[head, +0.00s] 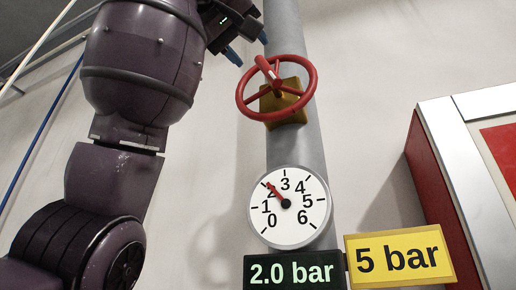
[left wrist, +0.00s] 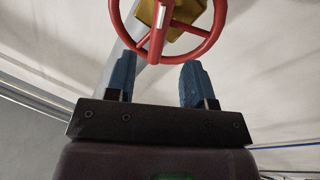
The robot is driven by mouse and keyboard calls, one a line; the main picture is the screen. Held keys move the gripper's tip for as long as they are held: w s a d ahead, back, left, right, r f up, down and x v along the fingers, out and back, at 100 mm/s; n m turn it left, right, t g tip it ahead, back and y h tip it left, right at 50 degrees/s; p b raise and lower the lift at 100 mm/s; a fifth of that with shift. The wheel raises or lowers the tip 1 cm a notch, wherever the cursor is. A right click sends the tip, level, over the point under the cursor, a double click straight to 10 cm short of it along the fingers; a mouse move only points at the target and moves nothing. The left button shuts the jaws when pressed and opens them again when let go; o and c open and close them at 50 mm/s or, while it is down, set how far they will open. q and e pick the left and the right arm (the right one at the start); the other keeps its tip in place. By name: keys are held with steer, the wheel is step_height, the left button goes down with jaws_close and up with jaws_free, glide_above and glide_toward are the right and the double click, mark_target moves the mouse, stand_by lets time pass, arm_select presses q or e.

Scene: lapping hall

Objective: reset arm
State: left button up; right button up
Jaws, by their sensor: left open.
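A red handwheel (head: 276,85) sits on a brass-yellow valve body (head: 287,103) on a grey vertical pipe. My left gripper (head: 248,47) is open, with its blue fingers just above and left of the wheel in the head view. In the left wrist view the gripper (left wrist: 158,66) has its fingers spread, and the near rim of the wheel (left wrist: 157,57) shows between and beyond the tips. Nothing is gripped; I cannot tell whether a finger touches the rim. A round gauge (head: 290,225) has its red needle near 2. My right gripper is out of view.
A black display (head: 292,270) below the gauge reads 2.0 bar. A yellow sign (head: 400,257) beside it reads 5 bar. A red and white cabinet (head: 462,190) stands at the right. The pale wall between pipe and cabinet is clear.

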arm_select(q)
steer(key=shift+v, duration=0.85)
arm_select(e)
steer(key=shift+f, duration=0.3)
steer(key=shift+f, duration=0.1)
